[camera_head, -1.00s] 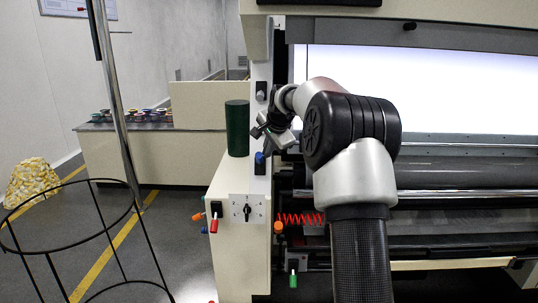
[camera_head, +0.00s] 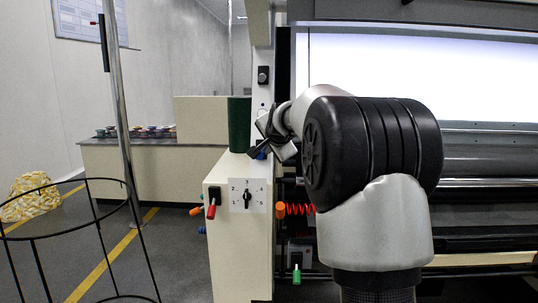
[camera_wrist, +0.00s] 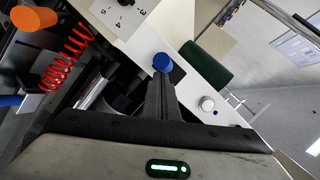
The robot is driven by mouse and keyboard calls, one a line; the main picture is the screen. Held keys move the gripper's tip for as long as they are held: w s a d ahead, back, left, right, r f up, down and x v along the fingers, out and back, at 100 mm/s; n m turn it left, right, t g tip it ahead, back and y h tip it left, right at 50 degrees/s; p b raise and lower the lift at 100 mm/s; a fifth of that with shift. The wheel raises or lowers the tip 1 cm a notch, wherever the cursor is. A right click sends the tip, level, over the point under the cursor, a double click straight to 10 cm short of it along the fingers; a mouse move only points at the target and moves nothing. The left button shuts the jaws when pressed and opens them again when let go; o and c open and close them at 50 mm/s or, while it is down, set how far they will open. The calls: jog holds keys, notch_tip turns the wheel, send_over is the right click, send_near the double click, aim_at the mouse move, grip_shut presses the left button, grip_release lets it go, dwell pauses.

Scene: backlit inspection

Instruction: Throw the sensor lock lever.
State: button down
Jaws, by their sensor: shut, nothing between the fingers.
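A lever with a blue knob (camera_head: 262,154) stands on the cream machine side housing; my gripper partly hides it in the head view. In the wrist view the blue knob (camera_wrist: 162,62) is just beyond my fingertips. My gripper (camera_head: 254,152) is shut and empty beside the blue knob; its fingers (camera_wrist: 160,84) point at it in the wrist view. I cannot tell whether they touch. Other levers show: a red-handled one (camera_head: 211,210) on the housing's front and a green-handled one (camera_head: 296,274) lower right. No label reading sensor lock is legible.
A numbered rotary switch (camera_head: 247,196) is on the housing's front. An orange knob (camera_head: 281,210) and red coiled cord (camera_head: 300,209) are right of it. A dark green cylinder (camera_head: 239,125) stands behind. A black wire stand (camera_head: 68,184) is at left.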

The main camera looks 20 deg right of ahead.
jog(key=f, duration=0.1)
jog(key=f+b, duration=0.1)
jog(key=shift+s+a+f, duration=0.15)
jog(key=shift+s+f, duration=0.15)
